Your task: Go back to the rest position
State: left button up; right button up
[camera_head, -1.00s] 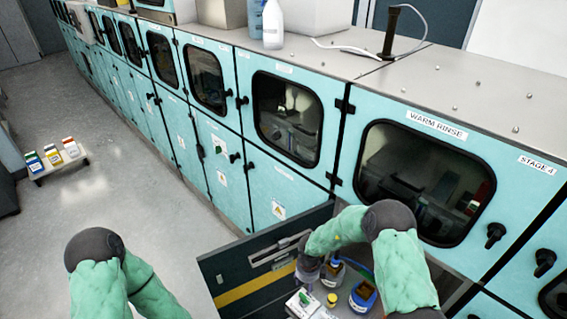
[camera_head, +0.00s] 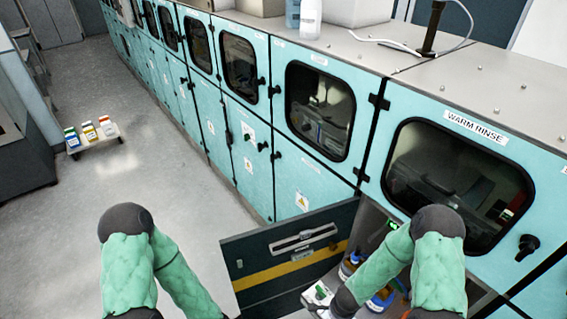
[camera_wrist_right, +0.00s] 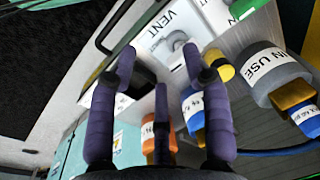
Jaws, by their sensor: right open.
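My right gripper (camera_wrist_right: 158,72) shows in the right wrist view with its purple fingers spread and nothing between them. It hangs over bottles in an open lower compartment. In the head view my right arm bends down towards this compartment, and the forearm hides part of it. My left arm is bent at the left of the head view, and its gripper lies outside the frame.
The open dark door (camera_head: 290,262) with a yellow stripe stands out beside the compartment. In the wrist view, a grey-collared "IN USE" bottle (camera_wrist_right: 272,72), a blue-capped bottle (camera_wrist_right: 192,108) and a yellow cap (camera_wrist_right: 219,65) are close. A low cart (camera_head: 95,141) stands on open floor.

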jog(key=s+a+r+n+g+y, duration=0.1)
jog(key=s+a+n+y, duration=0.15)
jog(key=s+n, duration=0.3)
jog(key=s+a+r+n+y, duration=0.1)
jog(key=s+a+n+y, duration=0.1)
jog(key=s+a+n, duration=0.35)
notch_tip(320, 180, down, 13)
jog(key=w+b, duration=0.1)
jog(key=b, duration=1.3)
jog(key=shift+a+r+m, duration=0.15)
jog(key=shift+a+m, duration=0.1)
jog(key=shift+m, duration=0.15)
jog(key=shift+h, duration=0.25)
